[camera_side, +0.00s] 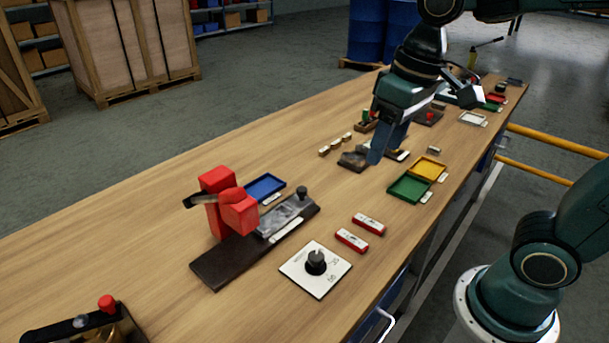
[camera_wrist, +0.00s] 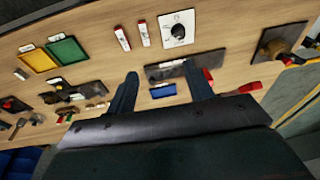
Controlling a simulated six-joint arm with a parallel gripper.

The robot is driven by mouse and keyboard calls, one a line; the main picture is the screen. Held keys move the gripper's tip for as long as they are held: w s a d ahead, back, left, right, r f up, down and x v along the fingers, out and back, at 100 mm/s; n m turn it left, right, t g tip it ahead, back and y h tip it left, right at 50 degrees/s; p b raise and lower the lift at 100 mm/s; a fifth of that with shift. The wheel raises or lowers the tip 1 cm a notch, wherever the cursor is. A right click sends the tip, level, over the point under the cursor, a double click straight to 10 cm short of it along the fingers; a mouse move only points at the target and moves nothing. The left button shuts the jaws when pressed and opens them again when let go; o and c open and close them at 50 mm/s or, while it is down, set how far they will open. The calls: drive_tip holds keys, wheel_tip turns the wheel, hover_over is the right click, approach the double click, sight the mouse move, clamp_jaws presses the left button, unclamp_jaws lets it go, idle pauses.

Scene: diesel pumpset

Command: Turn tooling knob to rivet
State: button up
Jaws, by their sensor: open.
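The tooling knob (camera_side: 316,262) is black and round. It sits on a square white plate (camera_side: 322,288) with small dark lettering around it, near the front edge of the bench. The lettering is too small to read surely, and I cannot tell which mark the knob points to. In the wrist view the knob (camera_wrist: 178,31) and its plate (camera_wrist: 187,17) are at the top, beyond the fingertips. My gripper (camera_side: 377,153) is above the bench, behind and to the right of the knob, well apart from it. In the wrist view my gripper (camera_wrist: 161,70) has its fingers spread with nothing between them.
A red press (camera_side: 237,212) on a dark base stands left of the knob plate. Two red-and-white blocks (camera_side: 360,232) lie to its right. Blue (camera_side: 264,187), green (camera_side: 408,190) and yellow (camera_side: 428,168) trays lie on the wooden bench (camera_side: 150,215). The left bench top has clear room.

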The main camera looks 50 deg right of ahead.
sight(315, 255)
drive_tip(key=w+a+f+g+h, duration=0.1)
drive_tip(key=w+a+f+g, duration=0.5)
drive_tip(key=w, duration=0.7)
drive_tip(key=shift+w+a+f+n+g, duration=0.35)
drive_tip(key=shift+a+f, duration=0.7)
drive_tip(key=shift+f, duration=1.3)
drive_tip(key=shift+f, duration=0.1)
drive_tip(key=x, duration=1.3)
drive_tip(key=shift+d+f, duration=0.1)
drive_tip(key=shift+f, duration=0.25)
drive_tip(key=shift+c, duration=0.4)
drive_tip(key=c, duration=0.9)
